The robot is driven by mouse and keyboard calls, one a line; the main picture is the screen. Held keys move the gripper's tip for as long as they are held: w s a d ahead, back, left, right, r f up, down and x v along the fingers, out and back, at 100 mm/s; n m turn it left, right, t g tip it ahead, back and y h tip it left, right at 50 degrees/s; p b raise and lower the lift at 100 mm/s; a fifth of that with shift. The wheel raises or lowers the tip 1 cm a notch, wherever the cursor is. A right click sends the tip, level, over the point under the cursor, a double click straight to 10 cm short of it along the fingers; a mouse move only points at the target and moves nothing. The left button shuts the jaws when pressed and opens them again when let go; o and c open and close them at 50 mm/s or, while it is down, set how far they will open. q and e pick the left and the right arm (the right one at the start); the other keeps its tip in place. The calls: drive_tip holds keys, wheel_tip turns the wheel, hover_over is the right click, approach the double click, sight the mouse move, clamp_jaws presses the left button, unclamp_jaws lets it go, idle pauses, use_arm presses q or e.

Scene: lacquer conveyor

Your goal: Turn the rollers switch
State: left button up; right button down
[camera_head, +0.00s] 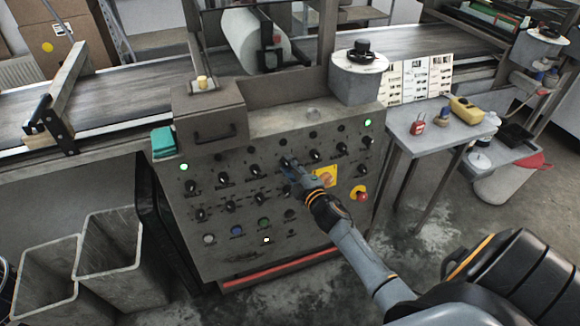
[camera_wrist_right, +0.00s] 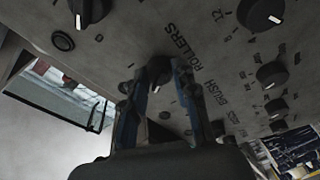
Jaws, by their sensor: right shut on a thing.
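The grey control panel (camera_head: 225,245) carries rows of black rotary knobs. My right gripper (camera_head: 289,168) reaches the middle of the panel from the lower right. In the right wrist view, the black rollers switch (camera_wrist_right: 158,70) sits between the tips of my right gripper (camera_wrist_right: 161,84), beside the printed word ROLLERS. The fingers are shut on this knob and partly hide it. In the head view, the gripper covers most of the knob, and its pointer direction is hard to tell. My left gripper is not in view.
Other black knobs (camera_wrist_right: 262,14) surround the gripped one closely. Green lamps (camera_head: 368,122) glow on the panel. A side table (camera_head: 403,128) stands right; two bins (camera_head: 112,262) stand left.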

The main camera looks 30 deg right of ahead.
idle(0.5)
drive_tip(key=c, duration=1)
unclamp_jaws()
drive_tip(key=shift+c, duration=0.2)
drive_tip(key=s+a, duration=0.1)
drive_tip(key=s, duration=1.1)
drive_tip(key=shift+r, duration=0.35)
drive_tip(key=shift+a, duration=0.1)
drive_tip(key=s+a+f+m+g, duration=0.2)
drive_tip(key=s+f+g, duration=0.15)
drive_tip(key=f, duration=0.65)
drive_tip(key=s+a+f+m+g, duration=0.2)
drive_tip(key=s+f, duration=0.3)
drive_tip(key=f, duration=0.5)
drive_tip(key=s+a+f+m+g, duration=0.25)
drive_tip(key=s+f, duration=0.25)
drive_tip(key=f, duration=0.5)
drive_tip(key=s+a+f+m+g, duration=0.1)
drive_tip(key=s+a+f+g, duration=0.1)
drive_tip(key=s+f, duration=0.3)
drive_tip(key=s+a+f+m+g+y, duration=0.1)
drive_tip(key=s+f, duration=0.4)
drive_tip(key=s, duration=0.8)
drive_tip(key=s+a+f+m+g, duration=0.1)
drive_tip(key=s+a+f+g, duration=0.2)
drive_tip(key=s, duration=0.6)
wheel_tip(320, 180, down, 2)
drive_tip(key=shift+s+a+f+g+y+p, duration=0.15)
drive_tip(key=shift+a+g+y+p, duration=0.2)
drive_tip(key=shift+g, duration=0.85)
